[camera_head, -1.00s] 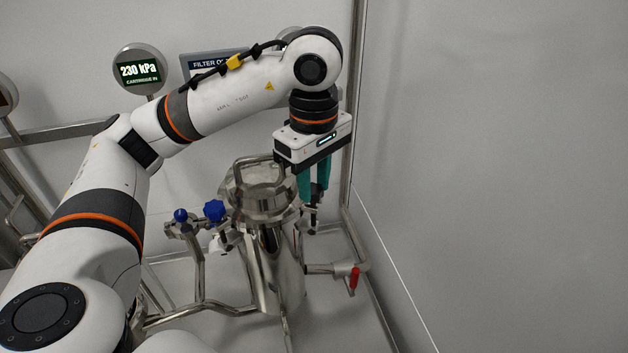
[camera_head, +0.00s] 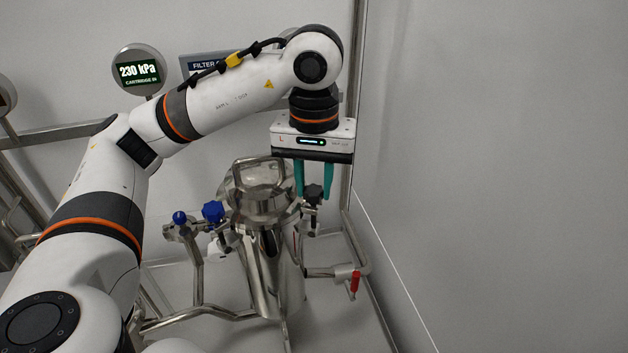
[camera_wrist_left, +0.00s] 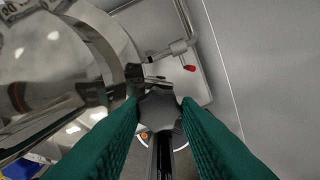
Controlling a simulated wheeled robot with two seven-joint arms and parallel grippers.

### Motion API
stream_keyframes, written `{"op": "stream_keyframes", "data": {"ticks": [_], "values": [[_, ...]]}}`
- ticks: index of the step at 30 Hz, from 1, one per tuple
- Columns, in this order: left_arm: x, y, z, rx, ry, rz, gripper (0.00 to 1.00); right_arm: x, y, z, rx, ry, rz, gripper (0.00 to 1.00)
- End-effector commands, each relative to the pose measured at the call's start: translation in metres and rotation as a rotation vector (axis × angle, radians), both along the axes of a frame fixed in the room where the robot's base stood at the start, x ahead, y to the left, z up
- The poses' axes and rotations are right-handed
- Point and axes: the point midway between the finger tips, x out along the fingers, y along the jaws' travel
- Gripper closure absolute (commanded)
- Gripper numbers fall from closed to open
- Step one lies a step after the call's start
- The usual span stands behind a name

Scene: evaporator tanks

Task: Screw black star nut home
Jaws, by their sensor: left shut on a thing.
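The black star nut (camera_head: 313,193) sits on a clamp at the right side of the steel filter housing. It also shows in the left wrist view (camera_wrist_left: 158,108), between the green fingers. My left gripper (camera_head: 314,194) points down, with its two green fingers on either side of the nut, shut on it. In the left wrist view both fingertips (camera_wrist_left: 160,108) reach the nut's sides. The threads under the nut are hidden, so I cannot tell how far down it sits. My right gripper is not in view.
The steel housing (camera_head: 270,265) with a lid handle (camera_head: 258,168) stands just left of the gripper. Two blue knobs (camera_head: 213,211) are on its left. A red-handled valve (camera_head: 355,281) is at lower right. A vertical steel post and a bare wall are close on the right.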

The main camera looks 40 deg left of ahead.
Motion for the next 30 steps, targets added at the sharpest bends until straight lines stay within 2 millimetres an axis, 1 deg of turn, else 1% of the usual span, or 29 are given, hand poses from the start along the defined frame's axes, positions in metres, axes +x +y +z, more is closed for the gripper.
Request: {"op": "stream_keyframes", "data": {"ticks": [1,30], "values": [[0.0014,0.0009,0.0027,-0.001,-0.009,-0.039,0.93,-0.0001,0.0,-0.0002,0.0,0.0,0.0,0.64],[0.0013,0.001,0.0036,0.002,-0.013,-0.952,0.93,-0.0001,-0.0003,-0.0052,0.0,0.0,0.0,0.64]]}}
